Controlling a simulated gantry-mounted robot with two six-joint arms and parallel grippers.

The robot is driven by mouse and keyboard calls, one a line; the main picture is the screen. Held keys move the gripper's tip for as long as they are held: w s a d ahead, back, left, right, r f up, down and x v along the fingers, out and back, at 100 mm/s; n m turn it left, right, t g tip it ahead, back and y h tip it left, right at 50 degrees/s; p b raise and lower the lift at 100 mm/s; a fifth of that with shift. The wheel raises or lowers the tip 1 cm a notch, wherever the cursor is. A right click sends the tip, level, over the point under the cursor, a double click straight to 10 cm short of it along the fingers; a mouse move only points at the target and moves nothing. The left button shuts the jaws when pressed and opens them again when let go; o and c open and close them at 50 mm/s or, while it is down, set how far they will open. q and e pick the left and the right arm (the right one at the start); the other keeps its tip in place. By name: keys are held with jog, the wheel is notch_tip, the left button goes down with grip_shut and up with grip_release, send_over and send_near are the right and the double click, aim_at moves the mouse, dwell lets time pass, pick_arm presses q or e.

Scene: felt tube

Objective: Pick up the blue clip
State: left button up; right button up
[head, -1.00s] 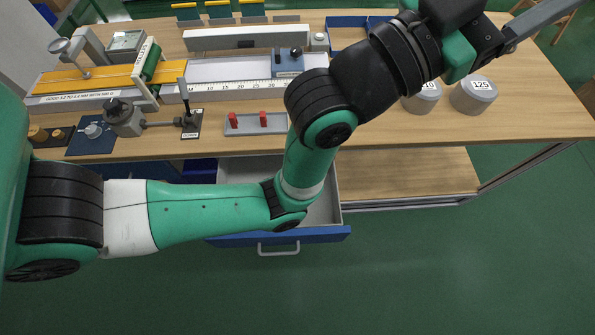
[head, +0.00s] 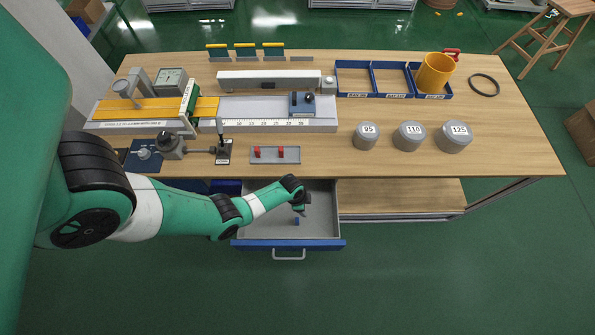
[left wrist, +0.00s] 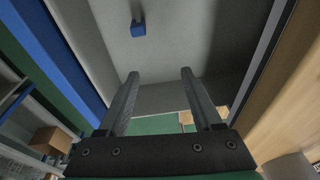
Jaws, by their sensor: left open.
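The blue clip (head: 297,221) lies on the grey floor of the open drawer (head: 325,215), near its front. It also shows near the top of the left wrist view (left wrist: 138,28). My left gripper (head: 301,210) points down over the drawer; in the left wrist view its two fingers (left wrist: 159,74) are apart with nothing between them. The clip is beyond the fingertips, a little to the left there, and not touched. My right gripper is not in view.
The drawer's blue front (head: 288,245) and the table edge bound the space. Two red clips (head: 257,152) stand in a grey tray (head: 268,160) on the table above. Weights marked 95 (head: 367,142), 110 and 125 stand to the right.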

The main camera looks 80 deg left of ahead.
pick_arm(q)
jog(key=g, duration=0.1)
send_near(297, 220)
jog(key=shift+h, duration=0.3)
jog(key=f+b, duration=0.6)
jog(key=shift+w+a+f+b, duration=0.2)
jog(key=shift+w+a+b, duration=0.05)
jog(key=shift+a+b, duration=0.15)
jog(key=shift+r, duration=0.1)
jog(key=f+b, duration=0.2)
jog(key=f, duration=0.1)
jog(key=f+b, duration=0.1)
jog(key=f, duration=0.1)
jog(key=shift+w+d+f+b, duration=0.1)
jog(key=shift+w+d+b, duration=0.15)
jog(key=shift+w+b, duration=0.15)
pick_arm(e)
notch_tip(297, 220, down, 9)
pick_arm(q)
grip_shut()
